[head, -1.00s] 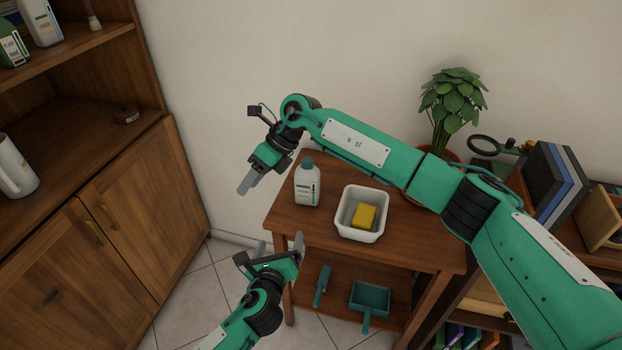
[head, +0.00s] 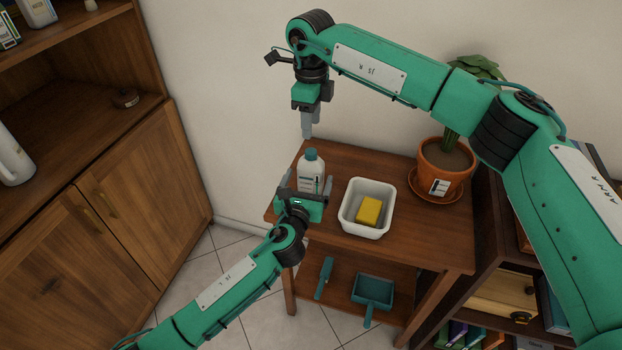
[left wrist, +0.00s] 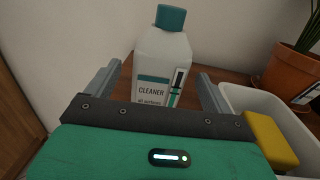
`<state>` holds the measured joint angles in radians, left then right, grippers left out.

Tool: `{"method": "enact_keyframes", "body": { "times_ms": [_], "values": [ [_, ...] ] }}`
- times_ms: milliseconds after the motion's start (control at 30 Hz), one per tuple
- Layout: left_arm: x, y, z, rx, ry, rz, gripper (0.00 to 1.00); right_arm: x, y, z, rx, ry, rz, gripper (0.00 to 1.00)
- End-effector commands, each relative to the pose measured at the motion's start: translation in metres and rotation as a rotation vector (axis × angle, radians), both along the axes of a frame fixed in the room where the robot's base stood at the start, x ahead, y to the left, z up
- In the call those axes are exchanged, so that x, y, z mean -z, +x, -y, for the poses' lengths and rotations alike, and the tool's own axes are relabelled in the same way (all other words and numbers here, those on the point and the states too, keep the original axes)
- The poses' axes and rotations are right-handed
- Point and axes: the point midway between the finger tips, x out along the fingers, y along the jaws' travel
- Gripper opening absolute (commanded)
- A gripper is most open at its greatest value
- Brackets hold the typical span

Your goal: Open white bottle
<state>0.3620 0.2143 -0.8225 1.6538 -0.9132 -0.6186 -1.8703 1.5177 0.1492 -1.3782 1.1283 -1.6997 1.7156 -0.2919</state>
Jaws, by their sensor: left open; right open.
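The white bottle (head: 311,174) with a teal cap (head: 310,154) stands upright near the left end of the wooden table. In the left wrist view the bottle (left wrist: 163,72) shows a "CLEANER" label and its cap (left wrist: 171,18) is on. My left gripper (head: 306,184) is open, low in front of the bottle, with a finger toward each side of its body; whether they touch it I cannot tell. My right gripper (head: 308,132) is open and empty, pointing down above the bottle's cap, apart from it.
A white tub (head: 347,222) holding a yellow sponge (head: 369,210) stands right of the bottle. A potted plant (head: 444,165) is at the table's right back. A teal dustpan (head: 373,290) and a brush (head: 324,278) lie on the lower shelf. A wooden cabinet (head: 130,230) stands left.

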Motion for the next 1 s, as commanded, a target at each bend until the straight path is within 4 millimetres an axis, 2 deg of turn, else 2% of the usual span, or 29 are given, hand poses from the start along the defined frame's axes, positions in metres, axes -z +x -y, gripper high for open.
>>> {"method": "enact_keyframes", "body": {
  "times_ms": [100, 300, 700, 767, 1000],
  "values": [
    [-0.001, 0.022, 0.006, -0.001, 0.000, 0.001, 0.85, 0.000, 0.000, 0.000, 0.000, 0.001, 0.000, 0.44],
    [0.000, 0.044, 0.011, -0.001, -0.001, -0.001, 0.85, 0.000, 0.000, 0.000, 0.000, 0.001, -0.001, 0.44],
    [0.000, 0.051, 0.013, 0.000, -0.002, -0.001, 0.85, 0.000, 0.000, 0.000, 0.000, 0.001, -0.001, 0.44],
    [0.000, 0.051, 0.013, 0.000, -0.002, -0.001, 0.78, 0.000, 0.000, 0.000, 0.000, 0.001, -0.001, 0.44],
    [0.000, 0.050, 0.012, 0.000, -0.001, -0.001, 0.30, 0.000, 0.000, 0.000, 0.000, 0.001, -0.001, 0.44]
  ]
}}
